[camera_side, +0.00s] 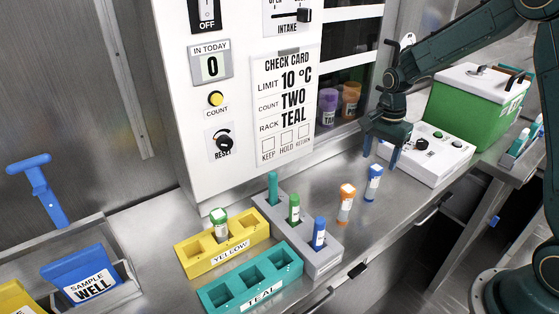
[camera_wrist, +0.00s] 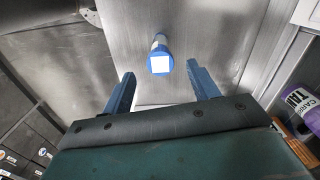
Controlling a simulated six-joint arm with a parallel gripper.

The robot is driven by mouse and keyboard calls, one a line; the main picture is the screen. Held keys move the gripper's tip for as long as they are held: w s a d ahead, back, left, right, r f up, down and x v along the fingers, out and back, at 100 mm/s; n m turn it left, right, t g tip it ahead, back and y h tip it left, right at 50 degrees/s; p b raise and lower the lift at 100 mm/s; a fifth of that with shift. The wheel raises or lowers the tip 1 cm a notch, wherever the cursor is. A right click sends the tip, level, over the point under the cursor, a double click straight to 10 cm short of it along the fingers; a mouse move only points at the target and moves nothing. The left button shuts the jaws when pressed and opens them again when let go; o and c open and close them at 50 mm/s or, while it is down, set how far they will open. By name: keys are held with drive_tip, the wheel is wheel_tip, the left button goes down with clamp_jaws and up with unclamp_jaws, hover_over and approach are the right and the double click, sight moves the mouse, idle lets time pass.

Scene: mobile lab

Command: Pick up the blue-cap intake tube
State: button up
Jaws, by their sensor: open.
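A blue-cap tube (camera_side: 373,184) with a white label stands upright on the steel bench, right of an orange-cap tube (camera_side: 346,205). In the wrist view its blue cap with a white square top (camera_wrist: 160,64) lies between and slightly beyond my fingertips. My gripper (camera_side: 380,156) is open and empty, above and slightly right of the tube, pointing down. In the wrist view its two blue fingers (camera_wrist: 161,76) are spread apart, clear of the tube. Another blue tube (camera_side: 319,235) stands in the grey rack (camera_side: 327,262).
The grey rack also holds a green and a teal tube. A yellow rack (camera_side: 195,262) holds a green-cap tube (camera_side: 219,224); a teal rack (camera_side: 215,298) looks empty. A white control box (camera_side: 440,160) stands right of the tube. Purple and orange containers (camera_side: 328,105) sit in the cabinet.

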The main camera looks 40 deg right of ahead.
sight(377, 168)
drive_tip(key=shift+f, duration=0.15)
drive_tip(key=shift+f, duration=2.45)
drive_tip(key=shift+c, duration=0.4)
drive_tip(key=c, duration=1)
